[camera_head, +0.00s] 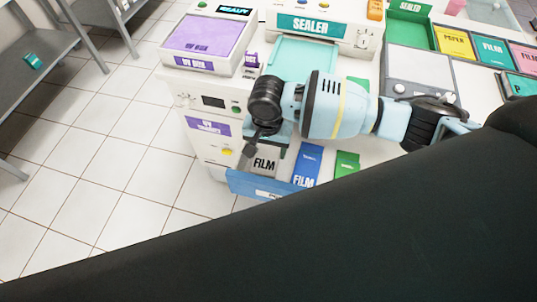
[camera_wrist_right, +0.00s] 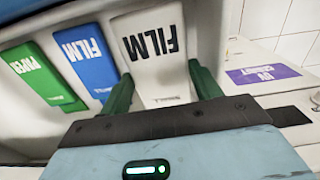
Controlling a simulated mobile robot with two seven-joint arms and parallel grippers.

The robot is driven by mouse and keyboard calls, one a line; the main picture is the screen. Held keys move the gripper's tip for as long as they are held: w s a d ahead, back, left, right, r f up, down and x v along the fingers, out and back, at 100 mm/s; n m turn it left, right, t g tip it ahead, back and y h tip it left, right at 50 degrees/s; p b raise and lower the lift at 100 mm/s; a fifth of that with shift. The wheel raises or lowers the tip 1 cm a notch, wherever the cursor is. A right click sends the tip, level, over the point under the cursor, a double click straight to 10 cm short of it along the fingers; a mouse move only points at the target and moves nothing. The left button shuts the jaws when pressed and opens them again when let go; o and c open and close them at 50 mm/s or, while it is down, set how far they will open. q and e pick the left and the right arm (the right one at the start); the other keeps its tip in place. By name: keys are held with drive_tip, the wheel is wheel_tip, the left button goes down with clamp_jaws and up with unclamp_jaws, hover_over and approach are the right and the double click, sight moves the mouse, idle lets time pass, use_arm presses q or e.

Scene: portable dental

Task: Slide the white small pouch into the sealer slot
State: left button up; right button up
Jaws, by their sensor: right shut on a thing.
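The white small pouch (camera_head: 264,165), marked FILM in black, is at the front of the bench, among other upright pouches. In the right wrist view the pouch (camera_wrist_right: 150,50) is between the two dark green fingers. My right gripper (camera_head: 264,151) reaches down from above and is shut on this pouch. The gripper's fingers (camera_wrist_right: 162,88) touch or nearly touch the pouch's side edges. The sealer (camera_head: 312,25) is behind, at the back of the bench, with a teal plate (camera_head: 303,52) in front of it. Its slot is not clearly visible. My left gripper is not in view.
A blue FILM pouch (camera_head: 307,166) and a green pouch (camera_head: 346,164) stand right of the white one. A UV unit (camera_head: 203,38) with a purple top is at the left. A grey-lidded box (camera_head: 420,78) is at the right. My dark arm hides the lower right.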

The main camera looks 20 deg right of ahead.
sight(268, 152)
wheel_tip(268, 152, up, 5)
drive_tip(key=shift+r+p, duration=0.15)
drive_tip(key=shift+p, duration=0.2)
drive_tip(key=s+d+r+n, duration=0.6)
drive_tip(key=s+d+r, duration=0.2)
drive_tip(key=r, duration=0.3)
drive_tip(key=shift+s+d+r, duration=0.15)
drive_tip(key=shift+s+r, duration=0.15)
drive_tip(key=shift+s, duration=0.15)
